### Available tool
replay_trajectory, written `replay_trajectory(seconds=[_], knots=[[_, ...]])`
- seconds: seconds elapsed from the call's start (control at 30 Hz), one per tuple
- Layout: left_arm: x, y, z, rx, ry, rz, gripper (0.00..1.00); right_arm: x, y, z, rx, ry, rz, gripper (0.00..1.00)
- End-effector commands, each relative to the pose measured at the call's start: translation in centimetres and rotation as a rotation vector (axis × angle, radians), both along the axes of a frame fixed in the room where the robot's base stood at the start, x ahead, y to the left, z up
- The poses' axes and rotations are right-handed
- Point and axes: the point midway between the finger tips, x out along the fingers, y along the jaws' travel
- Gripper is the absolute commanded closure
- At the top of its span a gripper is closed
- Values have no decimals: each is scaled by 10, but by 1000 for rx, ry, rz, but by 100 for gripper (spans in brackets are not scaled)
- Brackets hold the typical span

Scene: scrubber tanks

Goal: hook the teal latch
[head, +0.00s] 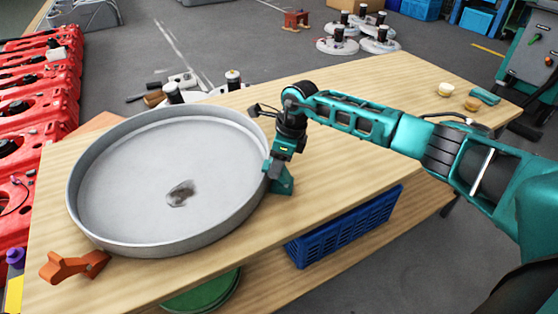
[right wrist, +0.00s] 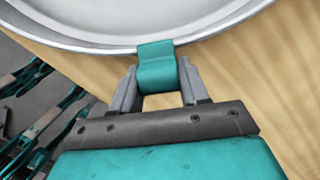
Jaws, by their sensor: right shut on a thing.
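The teal latch (head: 284,184) stands at the right edge of a large round grey lid or pan (head: 150,240) on the wooden table. My right gripper (head: 272,167) comes down over it from above and is shut on it. In the right wrist view the latch (right wrist: 156,73) sits between the two grey fingers of my right gripper (right wrist: 157,85). Its upper end overlaps the pan's rim (right wrist: 90,42); I cannot tell whether it is hooked there. Its lower part is partly hidden by the gripper. My left gripper is not in view.
An orange latch (head: 75,267) lies at the pan's front left edge. Two small round pieces (head: 446,90) and a teal piece (head: 485,96) lie at the table's far right. A blue crate (head: 340,228) is below. Red tanks (head: 35,95) line the left. The tabletop right of the pan is mostly clear.

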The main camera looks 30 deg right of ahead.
Motion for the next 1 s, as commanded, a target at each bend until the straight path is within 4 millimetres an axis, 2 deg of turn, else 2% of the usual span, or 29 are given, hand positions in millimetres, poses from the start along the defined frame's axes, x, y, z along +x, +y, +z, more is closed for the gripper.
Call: replay_trajectory(seconds=[0.27,0.3,0.5,0.8,0.87,1.0], knots=[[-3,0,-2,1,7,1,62,0,-1,0,-4,0,0,100],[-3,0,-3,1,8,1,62,0,0,0,-4,0,0,54],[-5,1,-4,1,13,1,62,0,0,0,-2,0,0,35],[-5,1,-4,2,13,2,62,0,-1,2,-2,0,1,34],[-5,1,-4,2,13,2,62,0,-2,7,-2,-2,-1,34],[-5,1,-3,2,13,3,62,-4,-7,29,-3,-5,1,34]])
